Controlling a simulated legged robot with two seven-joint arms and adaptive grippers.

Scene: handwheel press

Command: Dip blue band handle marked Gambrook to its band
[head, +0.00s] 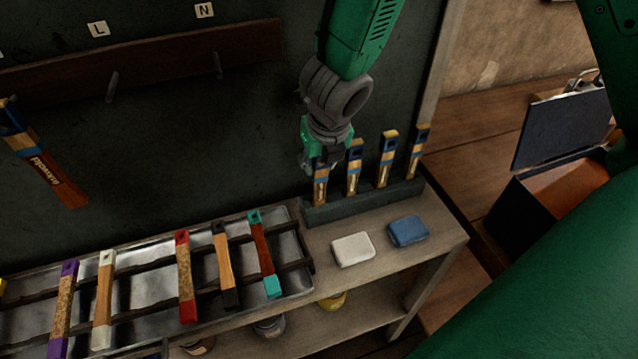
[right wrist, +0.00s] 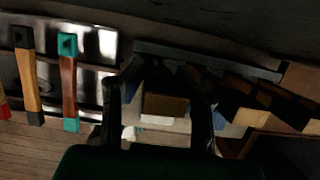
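Several wooden handles with blue bands stand in a dark slotted rack (head: 372,203); their lettering is too small to read. My right gripper (head: 318,168) points down over the leftmost rack handle (head: 320,188). In the right wrist view, the fingers of the right gripper (right wrist: 163,105) are spread either side of a handle's tan end (right wrist: 165,104), with a gap showing on the left. Another blue-banded handle (head: 35,155), its lower part red-brown, hangs at the left of the board; I cannot read its lettering surely. My left gripper is not in view.
A metal tray (head: 140,293) with dark rails carries several handles with coloured ends. A white block (head: 352,249) and a blue block (head: 407,231) lie on the bench before the rack. A pegged wooden rail (head: 150,62) with letter cards runs along the board. Jars stand below.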

